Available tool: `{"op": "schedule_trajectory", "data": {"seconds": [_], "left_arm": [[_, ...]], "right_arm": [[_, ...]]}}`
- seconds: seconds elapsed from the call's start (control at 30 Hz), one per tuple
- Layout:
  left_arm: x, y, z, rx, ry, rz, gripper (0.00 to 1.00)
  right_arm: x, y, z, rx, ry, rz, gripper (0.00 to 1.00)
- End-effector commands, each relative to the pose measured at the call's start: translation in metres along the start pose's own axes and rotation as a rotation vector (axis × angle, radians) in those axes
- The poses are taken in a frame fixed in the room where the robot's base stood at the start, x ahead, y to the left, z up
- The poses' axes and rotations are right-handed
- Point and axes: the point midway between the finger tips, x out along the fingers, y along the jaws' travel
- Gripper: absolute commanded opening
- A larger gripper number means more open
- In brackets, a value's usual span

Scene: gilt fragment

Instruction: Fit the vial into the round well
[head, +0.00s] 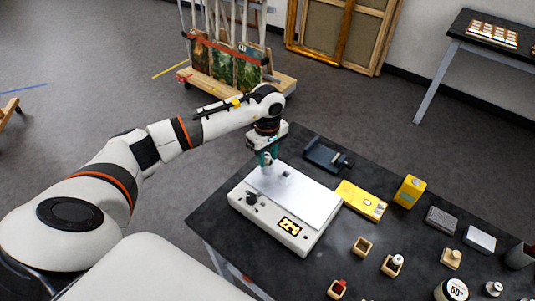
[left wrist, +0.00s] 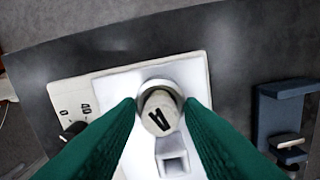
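The vial (left wrist: 158,114), with a pale top and a black mark, shows in the left wrist view. It stands inside the grey rim of the round well (left wrist: 157,84) in the white block, and its lower part is hidden. My left gripper (left wrist: 160,104) has its green fingers on either side of the vial, with a narrow gap showing at each side, so it looks open. In the head view my left gripper (head: 267,160) is low over the far left part of the white device's plate. A square well (left wrist: 173,163) is beside the round one. My right gripper is not in view.
The white device (head: 268,219) has a knob and a lit display. A dark blue stand (head: 326,156), a yellow case (head: 361,200), a yellow block (head: 409,191) and several small wooden holders are to the right on the black table (head: 325,262).

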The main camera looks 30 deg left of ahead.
Motion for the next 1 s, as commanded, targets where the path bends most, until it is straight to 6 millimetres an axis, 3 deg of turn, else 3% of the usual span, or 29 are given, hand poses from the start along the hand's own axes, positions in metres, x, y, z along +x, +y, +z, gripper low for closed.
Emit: {"op": "schedule_trajectory", "data": {"seconds": [0.43, 0.8, 1.0], "left_arm": [[-0.010, -0.001, 0.001, 0.001, -0.002, -0.003, 0.41], [-0.083, -0.001, 0.001, 0.001, -0.002, -0.006, 0.41], [-0.112, -0.001, 0.000, 0.000, -0.001, -0.002, 0.41]], "right_arm": [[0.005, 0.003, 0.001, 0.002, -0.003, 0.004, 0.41], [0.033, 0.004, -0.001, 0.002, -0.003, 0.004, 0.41], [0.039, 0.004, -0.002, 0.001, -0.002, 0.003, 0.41]]}}
